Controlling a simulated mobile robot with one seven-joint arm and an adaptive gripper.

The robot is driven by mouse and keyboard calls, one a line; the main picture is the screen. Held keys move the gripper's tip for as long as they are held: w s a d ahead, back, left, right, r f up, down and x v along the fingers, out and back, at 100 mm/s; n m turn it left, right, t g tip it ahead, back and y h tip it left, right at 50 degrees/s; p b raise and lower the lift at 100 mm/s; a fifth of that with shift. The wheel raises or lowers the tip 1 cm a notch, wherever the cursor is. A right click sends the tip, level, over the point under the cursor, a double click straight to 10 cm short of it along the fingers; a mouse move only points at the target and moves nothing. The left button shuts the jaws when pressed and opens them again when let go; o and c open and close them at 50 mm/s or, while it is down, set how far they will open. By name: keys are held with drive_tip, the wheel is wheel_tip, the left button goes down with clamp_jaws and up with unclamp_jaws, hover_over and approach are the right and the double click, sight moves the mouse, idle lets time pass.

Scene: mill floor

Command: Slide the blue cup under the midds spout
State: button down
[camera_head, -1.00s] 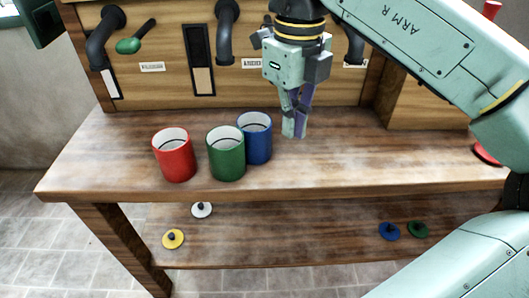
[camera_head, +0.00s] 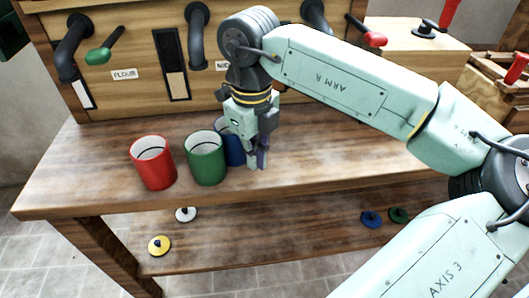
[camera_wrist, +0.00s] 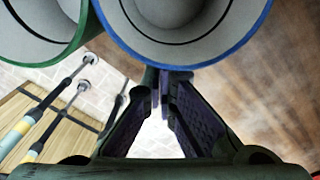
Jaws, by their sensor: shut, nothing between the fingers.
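The blue cup (camera_head: 232,152) stands upright on the bench, behind and right of the green cup (camera_head: 205,162); my gripper partly hides it. The red cup (camera_head: 153,164) stands left of the green one. My gripper (camera_head: 257,163) points down, shut and empty, just right of the blue cup and low over the bench. In the wrist view, the blue cup's open mouth (camera_wrist: 185,54) lies just beyond my fingertips (camera_wrist: 162,80); whether they touch is unclear. A partly hidden label starting "MID" (camera_head: 222,66) is right of the middle dark spout (camera_head: 196,45).
The wooden bench (camera_head: 90,170) is clear left of the red cup. A "FLOUR" label (camera_head: 124,75) is right of the left spout (camera_head: 68,50). A green-handled lever (camera_head: 98,57) and a red-handled lever (camera_head: 374,39) jut from the panel. Several lids lie on the lower shelf (camera_head: 290,228).

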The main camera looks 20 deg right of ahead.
sight(243, 163)
drive_tip(key=shift+w+a, duration=0.1)
drive_tip(key=shift+w, duration=0.15)
drive_tip(key=shift+w+a+b, duration=0.25)
drive_tip(key=shift+w+a, duration=0.05)
drive_tip(key=shift+w, duration=0.35)
drive_tip(key=shift+w+a+b, duration=0.25)
drive_tip(key=shift+w+a, duration=0.05)
drive_tip(key=shift+w, duration=0.35)
drive_tip(key=shift+s, duration=0.15)
